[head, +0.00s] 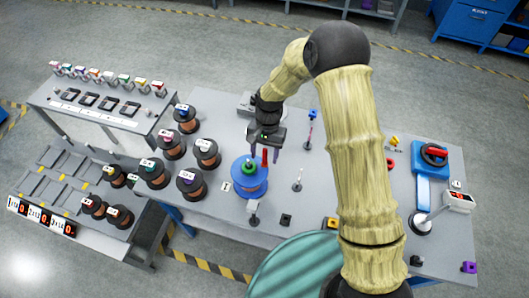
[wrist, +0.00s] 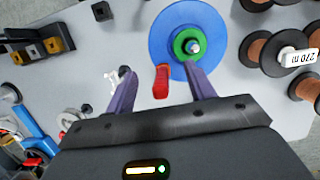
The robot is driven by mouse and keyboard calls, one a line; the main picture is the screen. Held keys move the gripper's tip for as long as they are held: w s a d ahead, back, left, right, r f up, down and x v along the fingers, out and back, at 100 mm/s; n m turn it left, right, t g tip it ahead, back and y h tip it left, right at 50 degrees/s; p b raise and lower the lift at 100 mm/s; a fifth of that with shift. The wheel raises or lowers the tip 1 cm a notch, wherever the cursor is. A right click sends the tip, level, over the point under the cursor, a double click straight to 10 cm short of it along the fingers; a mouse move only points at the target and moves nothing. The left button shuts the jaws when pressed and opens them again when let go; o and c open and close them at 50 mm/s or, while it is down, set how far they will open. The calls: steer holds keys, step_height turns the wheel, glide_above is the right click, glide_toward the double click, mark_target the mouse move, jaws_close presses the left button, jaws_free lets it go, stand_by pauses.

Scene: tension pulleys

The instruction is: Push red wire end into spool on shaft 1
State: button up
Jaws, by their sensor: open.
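The blue spool (head: 251,183) with a green hub (head: 249,167) stands on the grey table, left of my arm in the head view. In the wrist view the blue spool (wrist: 165,45) lies just beyond my fingers, its green hub (wrist: 187,44) around a shaft tip. The red wire end (wrist: 161,82) is a short red piece at the spool's near edge, between my two fingers in the picture. It also shows upright beside the hub in the head view (head: 265,157). My gripper (wrist: 160,88) is open, its purple fingers apart on either side of the red piece, not visibly touching it.
Several copper-wire spools (head: 171,145) stand left of the blue spool; one labelled 270 m (wrist: 262,52) is close by in the wrist view. A blue device (head: 430,160) is at the right table end.

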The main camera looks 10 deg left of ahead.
steer(key=shift+r, duration=0.15)
steer(key=shift+p+v, duration=2.45)
steer(key=shift+v, duration=0.95)
steer(key=shift+d+r, duration=0.1)
steer(key=shift+d, duration=0.1)
steer(key=s+d+r+t+b, duration=0.1)
steer(key=d+r, duration=0.3)
steer(key=d, duration=0.3)
steer(key=d+r+t, duration=0.2)
steer(key=d+r, duration=0.3)
steer(key=d, duration=0.1)
steer(key=s+d+r+t+b, duration=0.1)
steer(key=s+d+r, duration=0.4)
steer(key=s+d, duration=0.5)
steer(key=d+t, duration=0.1)
steer(key=d, duration=0.1)
steer(key=shift+s+d+r+n+t, duration=0.15)
steer(key=shift+s+d+n+t, duration=0.15)
steer(key=shift+n, duration=0.1)
